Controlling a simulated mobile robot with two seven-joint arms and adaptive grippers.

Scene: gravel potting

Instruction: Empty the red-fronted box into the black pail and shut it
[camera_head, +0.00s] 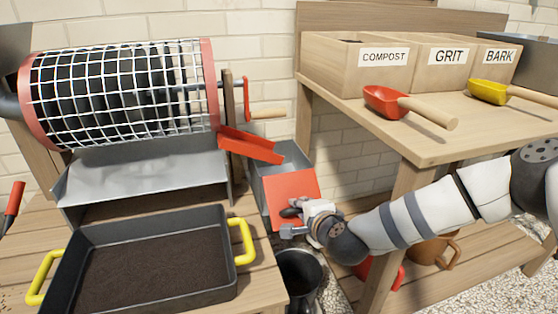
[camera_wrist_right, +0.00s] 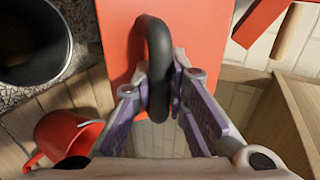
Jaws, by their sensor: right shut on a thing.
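The red-fronted box is a grey metal box (camera_head: 262,172) standing below the red chute, with a red front panel (camera_head: 300,187). A black loop handle (camera_wrist_right: 152,40) sits on the red front, which also shows in the right wrist view (camera_wrist_right: 118,50). My right gripper (camera_head: 291,212) is shut on this handle, with its fingers on both sides of the loop. The black pail (camera_head: 299,272) stands low in front of the box, its open mouth upward; it also shows at the upper left of the right wrist view (camera_wrist_right: 30,72). My left gripper is out of view.
A mesh drum (camera_head: 120,95) with a red chute (camera_head: 250,147) stands at left. A tray of soil (camera_head: 233,285) with yellow handles sits before it. The right bench (camera_head: 440,140) holds labelled bins and two scoops. A red vessel (camera_wrist_right: 65,137) and brown pot (camera_head: 428,252) are below.

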